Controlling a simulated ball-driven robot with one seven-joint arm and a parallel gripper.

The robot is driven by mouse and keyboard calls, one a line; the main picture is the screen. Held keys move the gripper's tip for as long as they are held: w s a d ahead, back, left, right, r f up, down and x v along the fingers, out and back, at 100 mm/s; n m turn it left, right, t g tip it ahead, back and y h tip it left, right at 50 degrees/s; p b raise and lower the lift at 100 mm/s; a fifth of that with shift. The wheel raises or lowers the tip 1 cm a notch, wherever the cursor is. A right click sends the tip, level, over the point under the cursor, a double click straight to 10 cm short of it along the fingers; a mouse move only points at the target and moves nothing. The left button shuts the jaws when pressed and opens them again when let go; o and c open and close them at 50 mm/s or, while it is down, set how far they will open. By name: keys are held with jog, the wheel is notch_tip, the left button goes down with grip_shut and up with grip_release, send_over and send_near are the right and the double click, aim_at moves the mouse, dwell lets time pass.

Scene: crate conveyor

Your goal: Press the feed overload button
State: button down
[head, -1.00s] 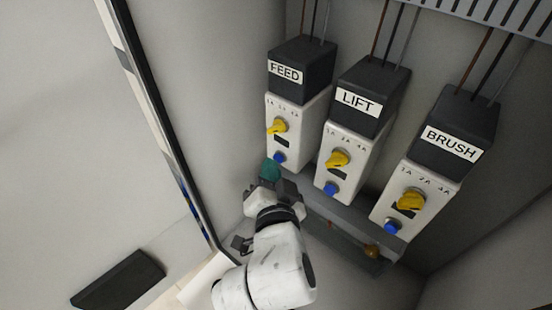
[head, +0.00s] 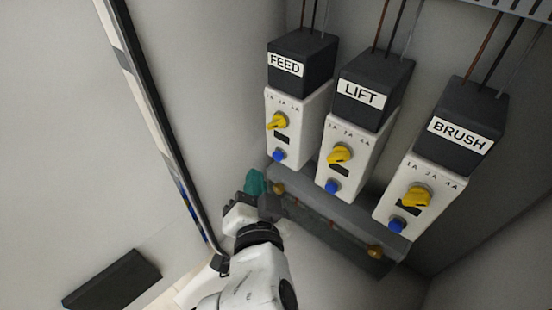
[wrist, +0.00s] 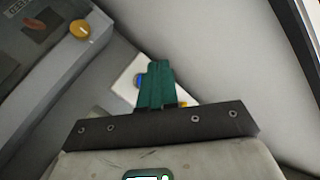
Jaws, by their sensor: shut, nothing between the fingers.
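The feed unit (head: 297,120) is a white block with a black top labelled FEED, a yellow knob and a blue button (head: 279,155) low on its front. My gripper (head: 256,182), with green fingers, is shut and empty. In the head view it is below and slightly left of the blue button, apart from it. In the wrist view my gripper (wrist: 157,70) points at a white block with a blue spot (wrist: 139,80) just left of the fingertips, partly hidden behind them.
The lift unit (head: 352,150) and brush unit (head: 420,200) stand to the right, each with its own yellow knob and blue button. A grey rail with brass-coloured terminals (head: 374,250) runs below them. The cabinet side wall (head: 200,90) is close on the left.

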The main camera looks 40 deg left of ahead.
jog(key=shift+s+a+b, duration=0.1)
jog(key=shift+s+b, duration=0.2)
jog(key=shift+s, duration=0.8)
